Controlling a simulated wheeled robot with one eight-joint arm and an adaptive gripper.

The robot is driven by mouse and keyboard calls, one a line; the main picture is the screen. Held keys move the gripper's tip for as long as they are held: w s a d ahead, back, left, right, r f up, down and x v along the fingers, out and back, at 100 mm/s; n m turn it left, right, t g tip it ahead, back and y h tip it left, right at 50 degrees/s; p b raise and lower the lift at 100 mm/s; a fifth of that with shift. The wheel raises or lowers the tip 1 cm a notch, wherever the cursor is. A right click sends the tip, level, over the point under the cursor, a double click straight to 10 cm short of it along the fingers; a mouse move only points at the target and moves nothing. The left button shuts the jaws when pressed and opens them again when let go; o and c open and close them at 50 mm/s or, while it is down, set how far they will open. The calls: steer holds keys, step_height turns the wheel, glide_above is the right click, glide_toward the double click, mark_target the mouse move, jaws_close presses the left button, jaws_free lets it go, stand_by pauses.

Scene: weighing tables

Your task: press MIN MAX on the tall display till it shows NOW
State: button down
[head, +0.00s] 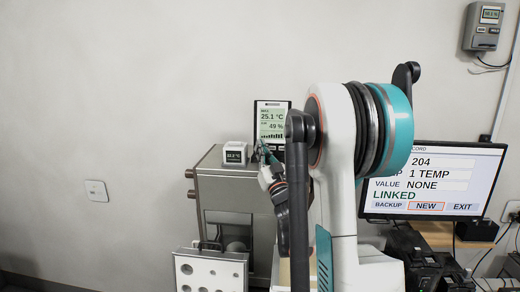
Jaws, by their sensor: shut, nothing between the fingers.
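The tall display (272,118) stands on top of a brown-grey cabinet, upright, with a dark frame and a pale screen. Its screen reads 25.1 °C and 49 %, with a row of bars below. A small label above the temperature is too small to read surely. My gripper (262,150) is shut and empty, with its fingertips in front of the display's lower left part. I cannot tell whether they touch it. The lower edge of the display, with any MIN MAX button, is hidden behind my gripper and arm.
A small white cube display (235,153) stands left of the tall display on the cabinet (222,188). A white panel with round holes (211,272) is in front. A monitor (435,181) stands at right. A grey wall unit (484,26) hangs above.

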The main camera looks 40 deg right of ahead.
steer(key=shift+d, duration=0.1)
steer(key=shift+w+d, duration=0.1)
steer(key=shift+w, duration=0.05)
steer(key=shift+w+d+r+b, duration=0.2)
steer(key=shift+d+r+b, duration=0.1)
steer(key=shift+b, duration=0.1)
stand_by(1.6)
steer(key=shift+s+a+f, duration=0.1)
steer(key=shift+f, duration=0.05)
stand_by(0.5)
steer(key=shift+s+a+f+b, duration=0.25)
steer(key=shift+s+a+b, duration=0.05)
steer(key=shift+s, duration=0.05)
steer(key=shift+s+a+r, duration=0.25)
steer(key=shift+s+a, duration=0.75)
steer(key=shift+a, duration=0.3)
